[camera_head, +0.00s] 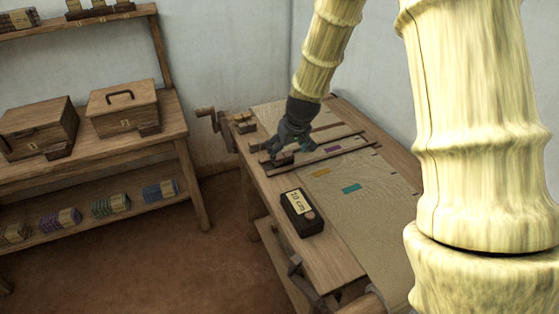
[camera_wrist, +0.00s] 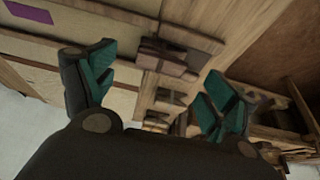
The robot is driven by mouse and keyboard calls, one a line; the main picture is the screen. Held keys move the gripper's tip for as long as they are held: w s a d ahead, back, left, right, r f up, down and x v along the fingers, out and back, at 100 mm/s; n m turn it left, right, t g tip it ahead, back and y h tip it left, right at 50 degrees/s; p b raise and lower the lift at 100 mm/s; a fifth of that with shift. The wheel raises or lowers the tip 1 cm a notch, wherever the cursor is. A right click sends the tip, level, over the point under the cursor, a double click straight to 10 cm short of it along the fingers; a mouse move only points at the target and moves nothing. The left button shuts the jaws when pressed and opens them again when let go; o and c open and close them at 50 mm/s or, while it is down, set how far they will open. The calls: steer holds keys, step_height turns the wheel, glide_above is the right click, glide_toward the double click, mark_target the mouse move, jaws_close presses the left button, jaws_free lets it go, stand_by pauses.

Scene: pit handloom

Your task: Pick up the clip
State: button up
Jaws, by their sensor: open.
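A small brown wooden clip (camera_wrist: 163,57) shows between and beyond the fingertips, at the end of a dark wooden bar (camera_wrist: 195,37). Nothing is held. In the head view, a dark small piece (camera_head: 281,160) under the gripper seems to be this clip, partly hidden by the fingers. I cannot tell whether a finger touches it.
Several similar wooden pieces (camera_head: 244,123) sit at the bench's far left corner. A black box labelled "10 cm" (camera_head: 302,213) stands on the front plank. Wooden bars (camera_head: 335,147) cross the cloth (camera_head: 375,215). A side table (camera_head: 180,139) with lidded boxes is at left.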

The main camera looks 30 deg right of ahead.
mark_target(284, 156)
steer(key=shift+p+x, duration=0.5)
steer(key=shift+x, duration=2.2)
steer(key=shift+w+a, duration=0.1)
steer(key=shift+r, duration=0.1)
steer(key=c, duration=1)
